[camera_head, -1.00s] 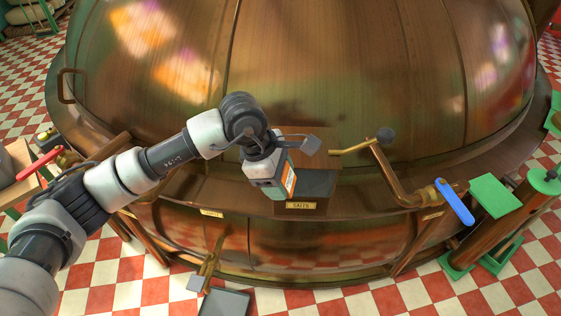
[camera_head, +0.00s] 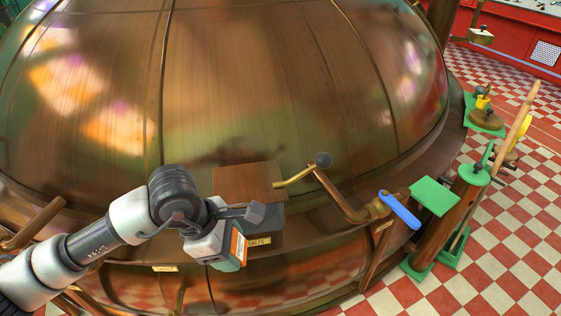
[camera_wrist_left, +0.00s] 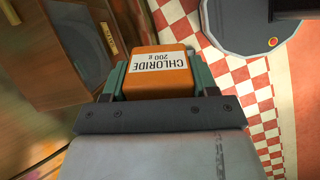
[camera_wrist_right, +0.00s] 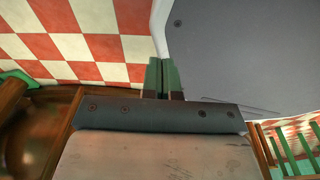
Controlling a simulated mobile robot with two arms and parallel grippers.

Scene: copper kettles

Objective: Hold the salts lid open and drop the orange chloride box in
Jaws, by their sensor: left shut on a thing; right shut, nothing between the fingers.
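My left gripper (camera_head: 226,252) is shut on the orange chloride box (camera_head: 238,244). In the left wrist view the box (camera_wrist_left: 157,73) sits between the green fingers, its label reading CHLORIDE 200 g. The gripper is just left of and in front of the salts hopper (camera_head: 259,241), which has a brass SALTS plate. A brown panel (camera_head: 246,183) shows behind a dark grey part of the hopper; I cannot tell how far the lid is open. The gripper partly covers the hopper. My right gripper (camera_wrist_right: 162,78) shows only in its own wrist view, shut and empty.
The big copper kettle (camera_head: 250,90) fills the back. A copper pipe with a grey knob (camera_head: 323,160) and a blue-handled tap (camera_head: 400,211) lie right of the hopper. Green-topped posts (camera_head: 433,196) stand farther right. Checkered floor (camera_head: 515,225) is open at the right.

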